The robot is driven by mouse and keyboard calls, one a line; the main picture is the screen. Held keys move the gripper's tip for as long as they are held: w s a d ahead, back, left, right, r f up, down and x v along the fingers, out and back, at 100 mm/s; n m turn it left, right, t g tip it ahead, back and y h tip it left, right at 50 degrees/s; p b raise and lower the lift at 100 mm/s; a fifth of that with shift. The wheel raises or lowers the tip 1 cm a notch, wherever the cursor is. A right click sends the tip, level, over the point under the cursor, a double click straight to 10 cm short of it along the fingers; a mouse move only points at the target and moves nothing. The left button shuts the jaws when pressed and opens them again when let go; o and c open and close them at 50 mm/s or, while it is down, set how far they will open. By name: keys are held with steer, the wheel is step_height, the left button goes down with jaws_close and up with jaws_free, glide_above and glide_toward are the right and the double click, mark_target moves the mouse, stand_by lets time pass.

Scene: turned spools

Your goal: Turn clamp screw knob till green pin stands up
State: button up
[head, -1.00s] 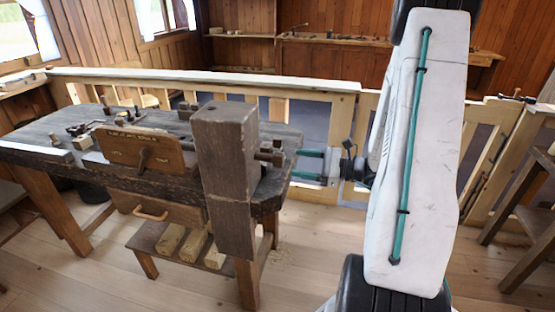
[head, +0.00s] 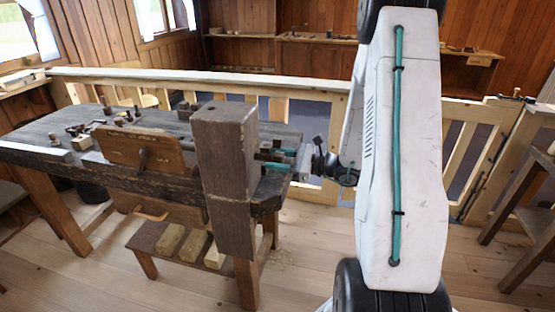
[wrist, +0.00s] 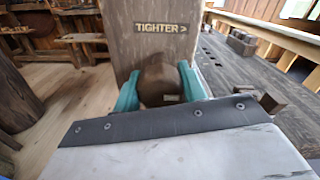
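The clamp screw knob (wrist: 160,80) is a dark brown turned piece in front of a wooden post (wrist: 130,20) marked "TIGHTER >" in the wrist view. My gripper (wrist: 159,68) has its teal fingers apart, one on each side of the knob. I cannot tell whether they touch it. In the head view my gripper (head: 274,158) is at the right end of the workbench, just right of the thick upright post (head: 226,170), and the knob is mostly hidden there. I cannot make out the green pin in either view.
The workbench (head: 35,152) carries small wooden parts and an upright board (head: 125,143) to the left of the post. A pale railing (head: 190,76) runs behind the bench. A stool (head: 535,215) stands at the far right. Floor in front is clear.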

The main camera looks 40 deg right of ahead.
steer(key=shift+c, duration=1.3)
steer(key=m, duration=0.5)
steer(key=shift+m, duration=0.4)
steer(key=m, duration=0.7)
steer(key=shift+w+d+f, duration=0.1)
steer(key=m, duration=0.6)
steer(key=shift+m, duration=0.3)
steer(key=m, duration=0.6)
steer(key=shift+f, duration=0.15)
steer(key=shift+m, duration=0.4)
